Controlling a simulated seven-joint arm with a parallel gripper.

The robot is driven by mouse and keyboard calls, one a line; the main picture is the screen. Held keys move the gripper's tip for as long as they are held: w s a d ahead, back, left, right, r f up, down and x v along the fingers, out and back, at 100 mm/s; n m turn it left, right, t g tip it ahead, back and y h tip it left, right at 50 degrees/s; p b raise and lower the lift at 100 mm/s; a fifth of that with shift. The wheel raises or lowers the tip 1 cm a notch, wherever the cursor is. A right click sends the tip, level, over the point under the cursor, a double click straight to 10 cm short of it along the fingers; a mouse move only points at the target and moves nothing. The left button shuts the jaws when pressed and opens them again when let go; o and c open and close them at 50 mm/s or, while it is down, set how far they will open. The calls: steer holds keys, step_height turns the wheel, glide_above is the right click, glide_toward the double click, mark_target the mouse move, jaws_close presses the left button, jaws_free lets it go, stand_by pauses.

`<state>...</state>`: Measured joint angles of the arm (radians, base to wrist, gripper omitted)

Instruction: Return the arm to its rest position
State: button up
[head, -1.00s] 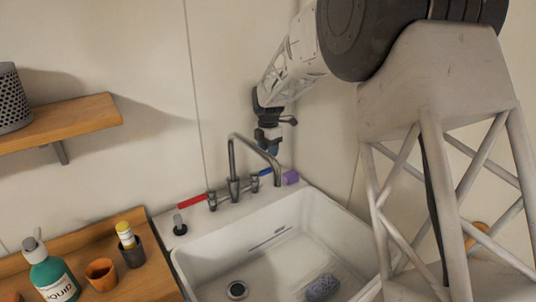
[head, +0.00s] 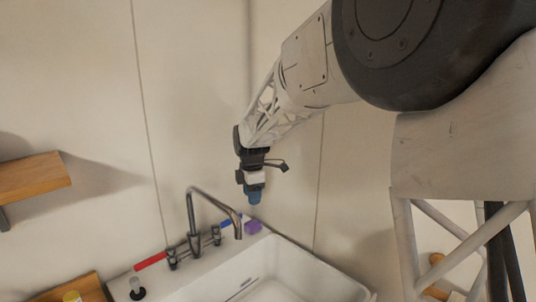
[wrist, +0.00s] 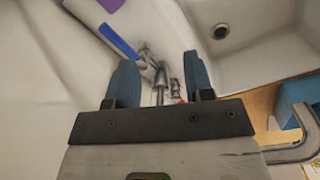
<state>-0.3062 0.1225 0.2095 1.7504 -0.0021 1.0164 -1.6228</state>
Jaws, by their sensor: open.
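In the head view my gripper (head: 255,198) hangs pointing down at the end of my arm, near the wall behind the sink. It appears just above the purple object (head: 253,226) and right of the faucet's arched spout (head: 210,200). In the wrist view the two blue fingers of my gripper (wrist: 160,72) stand wide apart. Nothing is held between them; metal tap parts show in the gap, beyond the fingers.
The white sink (head: 300,275) is below, and its drain (wrist: 222,31) shows in the wrist view. The faucet has a red handle (head: 150,261) and a blue handle (wrist: 119,40). A wooden shelf (head: 35,178) is on the left wall. A wooden counter (head: 75,290) is at lower left.

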steer(key=s+d+r+m, duration=0.5)
steer(key=s+d+m, duration=0.1)
steer(key=s+d, duration=0.45)
steer(key=s+d+f+m, duration=0.1)
steer(key=s+d+m, duration=0.3)
steer(key=s, duration=0.7)
steer(key=s+d+f+m+t, duration=0.1)
steer(key=s+d+m, duration=0.3)
steer(key=s+m, duration=0.3)
steer(key=s+d+f+m+t, duration=0.1)
steer(key=s+d+m, duration=0.4)
steer(key=s, duration=1)
steer(key=shift+s+f, duration=0.2)
steer(key=shift+s, duration=0.15)
